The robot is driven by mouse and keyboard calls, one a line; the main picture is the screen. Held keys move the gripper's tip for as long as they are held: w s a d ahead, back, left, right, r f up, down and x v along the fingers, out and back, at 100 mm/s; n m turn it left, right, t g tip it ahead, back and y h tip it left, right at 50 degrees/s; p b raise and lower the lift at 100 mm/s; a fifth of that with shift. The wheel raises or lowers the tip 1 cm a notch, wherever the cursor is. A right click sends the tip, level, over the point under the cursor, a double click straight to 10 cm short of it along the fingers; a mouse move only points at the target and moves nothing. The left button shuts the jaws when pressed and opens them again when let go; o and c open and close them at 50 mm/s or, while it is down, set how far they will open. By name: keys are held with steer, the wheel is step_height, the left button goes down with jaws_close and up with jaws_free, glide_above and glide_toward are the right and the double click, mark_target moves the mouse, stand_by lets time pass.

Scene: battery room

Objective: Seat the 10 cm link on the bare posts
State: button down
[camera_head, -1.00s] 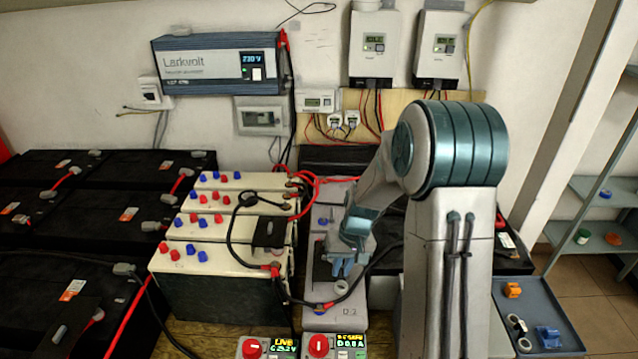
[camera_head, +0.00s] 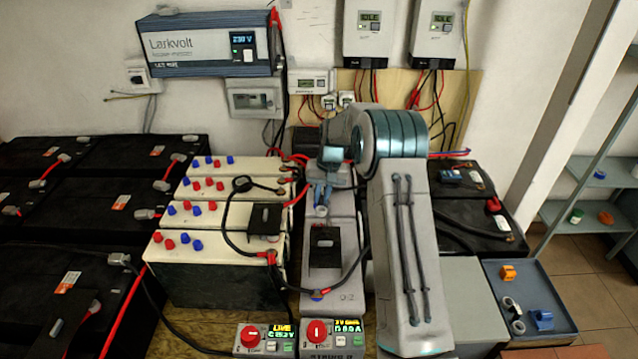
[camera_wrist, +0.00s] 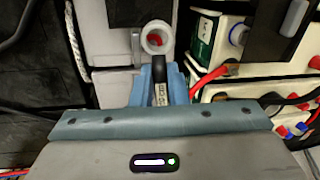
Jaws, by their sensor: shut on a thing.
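My gripper (camera_head: 322,192) is over the back part of the grey battery row (camera_head: 345,292) in the head view. In the wrist view its blue fingers (camera_wrist: 158,84) are shut on a dark, labelled bar, which I take as the 10 cm link (camera_wrist: 160,88). The link's pale ring end (camera_wrist: 157,38) sticks out past the fingers, and it also shows in the head view (camera_head: 321,211). Something red shows inside the ring. I cannot tell whether the ring is around a post or above it. The link's other end is hidden by my gripper.
A black cover with a grip (camera_head: 325,247) lies on the grey row, in front of my gripper. Cream batteries (camera_head: 190,245) with red and blue caps stand to the left, with cables. A blue tray (camera_head: 560,300) with loose parts is at right.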

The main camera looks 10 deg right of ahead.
steer(key=shift+w, duration=2.3)
steer(key=shift+f+b, duration=2.15)
steer(key=shift+f, duration=1.85)
steer(key=shift+s+d, duration=0.2)
steer(key=shift+d, duration=0.05)
steer(key=shift+f+b, duration=0.9)
steer(key=shift+f, duration=0.25)
